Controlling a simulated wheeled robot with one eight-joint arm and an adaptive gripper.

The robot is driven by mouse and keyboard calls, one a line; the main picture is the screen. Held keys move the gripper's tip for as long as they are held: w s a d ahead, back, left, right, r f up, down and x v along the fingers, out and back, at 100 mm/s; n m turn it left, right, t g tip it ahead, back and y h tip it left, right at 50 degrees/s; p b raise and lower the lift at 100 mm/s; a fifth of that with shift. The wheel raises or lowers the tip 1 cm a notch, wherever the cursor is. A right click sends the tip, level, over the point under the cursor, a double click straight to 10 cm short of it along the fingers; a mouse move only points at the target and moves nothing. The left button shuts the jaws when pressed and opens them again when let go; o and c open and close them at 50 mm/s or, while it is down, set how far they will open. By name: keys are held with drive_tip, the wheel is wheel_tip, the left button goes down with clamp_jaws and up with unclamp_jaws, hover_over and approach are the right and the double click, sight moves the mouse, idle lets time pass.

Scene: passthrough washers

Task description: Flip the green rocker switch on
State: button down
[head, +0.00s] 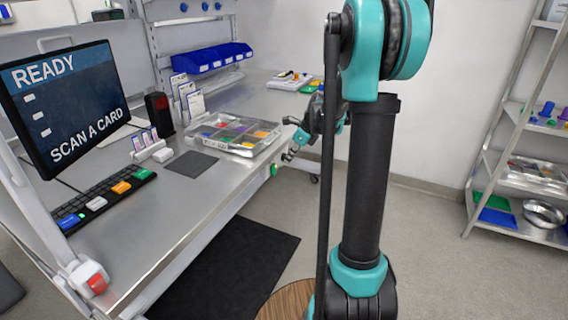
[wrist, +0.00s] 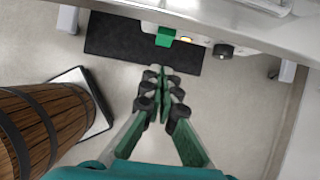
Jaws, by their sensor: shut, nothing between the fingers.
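The green rocker switch (wrist: 165,37) sits on a light panel along the table's front edge, near the top of the wrist view. In the head view a small green patch (head: 274,170) shows on the table's front edge. My gripper (wrist: 163,72) is shut and empty, its fingertips just below the switch in the wrist picture, with a visible gap between them. In the head view my gripper (head: 289,155) is beside the table's front edge, partly hidden by my arm. I cannot tell which way the rocker is tilted.
A black knob (wrist: 223,51) is right of the switch on the panel. A wooden barrel (wrist: 40,125) stands at the lower left of the wrist view. A black mat (head: 230,268) lies on the floor. A compartment tray (head: 205,146) is on the table. A shelf rack (head: 482,160) stands at right.

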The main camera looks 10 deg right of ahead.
drive_tip(key=a+v, duration=0.1)
drive_tip(key=v, duration=0.6)
drive_tip(key=shift+w+r, duration=0.35)
drive_tip(key=shift+r, duration=0.1)
drive_tip(key=s+f+n+h, duration=0.1)
drive_tip(key=s+f+n, duration=0.4)
drive_tip(key=s+n, duration=0.3)
drive_tip(key=s+f+n+h, duration=0.2)
drive_tip(key=s+f+n, duration=0.2)
drive_tip(key=s+n, duration=0.4)
drive_tip(key=s+f+n+t+h, duration=0.1)
drive_tip(key=s+f+n, duration=0.4)
drive_tip(key=s+n, duration=0.4)
drive_tip(key=s, duration=0.3)
drive_tip(key=shift+s+f, duration=0.2)
drive_tip(key=shift+f, duration=0.15)
